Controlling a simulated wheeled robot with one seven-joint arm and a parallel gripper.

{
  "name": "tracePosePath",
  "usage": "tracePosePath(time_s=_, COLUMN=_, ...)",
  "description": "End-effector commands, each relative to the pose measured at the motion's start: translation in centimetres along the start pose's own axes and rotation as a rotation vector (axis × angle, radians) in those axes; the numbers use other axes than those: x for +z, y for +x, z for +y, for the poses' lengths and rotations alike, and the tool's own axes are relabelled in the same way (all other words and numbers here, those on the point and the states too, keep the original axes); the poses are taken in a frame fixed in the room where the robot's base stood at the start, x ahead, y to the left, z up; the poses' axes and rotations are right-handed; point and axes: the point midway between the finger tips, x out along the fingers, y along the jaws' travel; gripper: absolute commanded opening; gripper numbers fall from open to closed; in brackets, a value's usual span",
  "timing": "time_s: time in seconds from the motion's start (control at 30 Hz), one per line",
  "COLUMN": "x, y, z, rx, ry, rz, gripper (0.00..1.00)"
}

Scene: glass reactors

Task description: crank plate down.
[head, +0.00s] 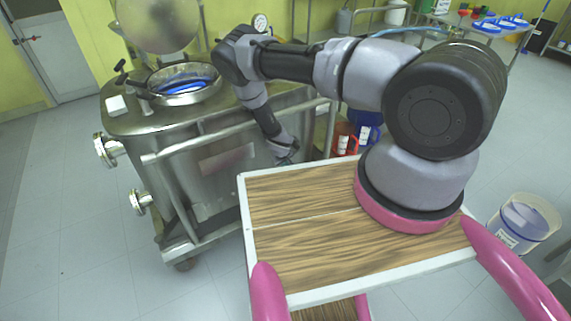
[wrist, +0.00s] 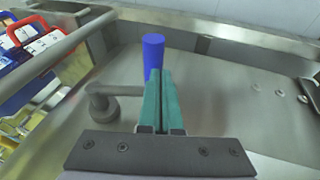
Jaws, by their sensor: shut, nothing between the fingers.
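My gripper (head: 288,158) hangs beside the right end of the steel reactor's front side in the head view. In the wrist view its two green fingers (wrist: 160,74) are shut together with nothing between them. A blue upright cylinder (wrist: 153,52), which looks like a crank handle, stands just beyond the fingertips and is partly hidden by them. I cannot tell whether the fingers touch it. The steel reactor (head: 190,185) has an open round top port with blue inside. I cannot make out a crank plate clearly.
A grey rail (wrist: 65,48) with a bracket runs close to the left of the fingers. Red and blue containers (head: 344,138) stand behind my gripper. A wood-topped cart surface (head: 300,240) lies in front. Tiled floor at the left is clear.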

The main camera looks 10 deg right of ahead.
Motion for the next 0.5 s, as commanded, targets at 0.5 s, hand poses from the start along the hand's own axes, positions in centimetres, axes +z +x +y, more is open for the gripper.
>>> tracePosePath(time_s=0.5, x=1.3, y=4.0, z=-0.4, rx=-0.001, ry=0.006, rz=-0.001, gripper=0.0)
